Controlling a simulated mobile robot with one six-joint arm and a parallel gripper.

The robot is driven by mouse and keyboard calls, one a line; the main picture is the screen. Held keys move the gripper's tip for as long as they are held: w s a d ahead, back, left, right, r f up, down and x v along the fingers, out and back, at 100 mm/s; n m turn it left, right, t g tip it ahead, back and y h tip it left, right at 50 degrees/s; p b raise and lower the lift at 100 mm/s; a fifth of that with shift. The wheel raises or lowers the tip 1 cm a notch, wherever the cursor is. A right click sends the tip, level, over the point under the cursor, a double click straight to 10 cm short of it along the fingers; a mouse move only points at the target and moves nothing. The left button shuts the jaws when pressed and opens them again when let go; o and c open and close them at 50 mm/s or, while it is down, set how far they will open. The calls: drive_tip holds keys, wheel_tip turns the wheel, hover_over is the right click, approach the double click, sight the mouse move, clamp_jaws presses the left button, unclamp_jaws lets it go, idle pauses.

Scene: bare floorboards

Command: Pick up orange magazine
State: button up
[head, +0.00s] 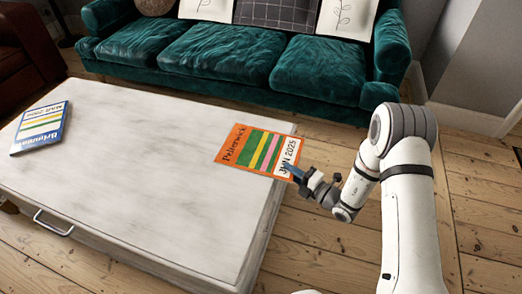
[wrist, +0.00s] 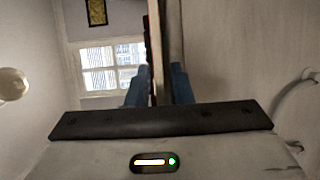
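The orange magazine (head: 250,149), with green, yellow and pink stripes, lies flat at the right edge of the white table (head: 130,150). Its right end appears to stick out past the edge. In the head view, my gripper (head: 292,171) is at that end, with a blue finger against or over its near right corner. In the wrist view, the two blue fingers of my gripper (wrist: 160,84) stand apart. A thin dark reddish edge, seemingly the magazine (wrist: 153,45), shows between them. Whether either finger touches it is unclear.
A blue and white magazine (head: 42,127) lies at the table's left end. A green sofa (head: 230,55) stands behind the table. A brown leather seat (head: 28,50) is at the far left. Bare floorboards (head: 330,250) are free on the right.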

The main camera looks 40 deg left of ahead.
clamp_jaws()
idle(0.3)
